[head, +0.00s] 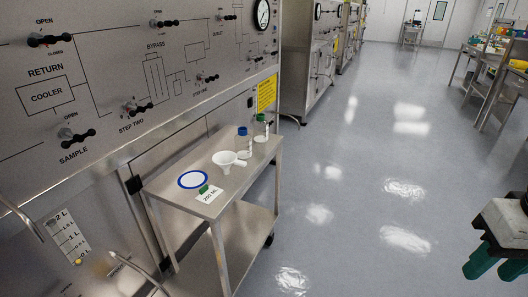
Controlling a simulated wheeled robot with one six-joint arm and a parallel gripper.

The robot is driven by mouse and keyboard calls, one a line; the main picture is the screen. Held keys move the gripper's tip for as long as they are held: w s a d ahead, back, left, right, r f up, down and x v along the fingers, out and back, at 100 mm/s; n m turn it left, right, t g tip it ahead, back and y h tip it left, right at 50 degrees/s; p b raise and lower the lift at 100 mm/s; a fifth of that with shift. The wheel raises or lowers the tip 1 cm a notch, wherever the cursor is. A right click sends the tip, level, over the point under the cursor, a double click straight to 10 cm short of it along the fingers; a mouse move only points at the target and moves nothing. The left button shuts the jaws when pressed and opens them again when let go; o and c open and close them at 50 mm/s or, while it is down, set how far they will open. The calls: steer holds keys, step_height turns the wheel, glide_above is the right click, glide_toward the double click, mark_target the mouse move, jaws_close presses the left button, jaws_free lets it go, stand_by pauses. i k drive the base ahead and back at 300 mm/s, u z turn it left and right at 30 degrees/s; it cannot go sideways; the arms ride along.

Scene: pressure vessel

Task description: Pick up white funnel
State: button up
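The white funnel (226,160) is on the top shelf of a small steel cart (165,186), with its wide mouth facing up. My gripper (496,268) is at the lower right edge of the head view, partly cut off by the frame. Its two dark green fingers point down and stand apart, with nothing seen between them. It is far to the right of the funnel and the cart, over the floor, and does not touch the funnel.
A blue-capped bottle (242,141) and a green-capped bottle (260,129) stand behind the funnel. A blue-rimmed white disc (193,180) and a labelled card (209,195) lie in front. A steel control panel (110,70) rises behind the cart.

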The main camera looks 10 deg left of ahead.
mark_target(224, 160)
steer(key=z, duration=0.15)
steer(key=i, duration=0.65)
steer(key=u, duration=0.7)
steer(key=i, duration=0.6)
steer(key=u, duration=0.7)
